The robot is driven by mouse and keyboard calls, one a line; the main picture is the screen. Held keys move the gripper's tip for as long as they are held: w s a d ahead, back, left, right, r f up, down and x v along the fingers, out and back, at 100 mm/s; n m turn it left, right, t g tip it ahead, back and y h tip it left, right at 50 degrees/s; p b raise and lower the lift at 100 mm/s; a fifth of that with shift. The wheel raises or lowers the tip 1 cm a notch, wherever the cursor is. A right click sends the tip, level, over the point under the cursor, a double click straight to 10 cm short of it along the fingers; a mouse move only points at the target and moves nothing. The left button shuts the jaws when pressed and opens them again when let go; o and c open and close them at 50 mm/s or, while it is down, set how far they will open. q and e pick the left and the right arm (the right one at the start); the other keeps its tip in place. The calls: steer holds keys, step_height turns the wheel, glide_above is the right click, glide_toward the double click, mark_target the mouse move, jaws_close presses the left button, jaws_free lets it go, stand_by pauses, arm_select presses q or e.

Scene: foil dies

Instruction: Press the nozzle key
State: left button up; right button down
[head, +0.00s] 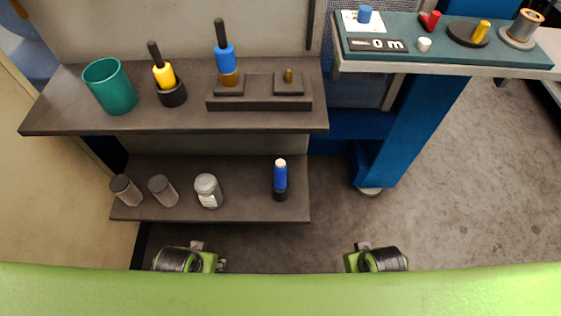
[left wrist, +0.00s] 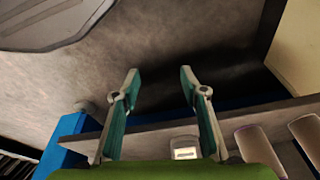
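A dark base (head: 258,104) on the upper shelf has two raised pads. The left pad (head: 230,88) bears an upright blue-handled tool (head: 225,58) with a brass-coloured foot. The right pad (head: 289,86) bears a small brass peg (head: 289,75). A dark plate (head: 378,45) with pale marks lies on the teal-topped bench. I cannot tell which part is the nozzle key. My left gripper (head: 208,258) is low in front of the shelves; in the left wrist view it (left wrist: 160,74) is open and empty. My right gripper (head: 363,256) is apart from everything, its fingers mostly hidden.
The upper shelf (head: 190,122) also holds a teal cup (head: 109,86) and a yellow tool (head: 163,73) in a black holder. The bench (head: 455,57) carries small parts. Floor at right is clear.

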arm_select(q)
jaws_close()
stand_by(1.3)
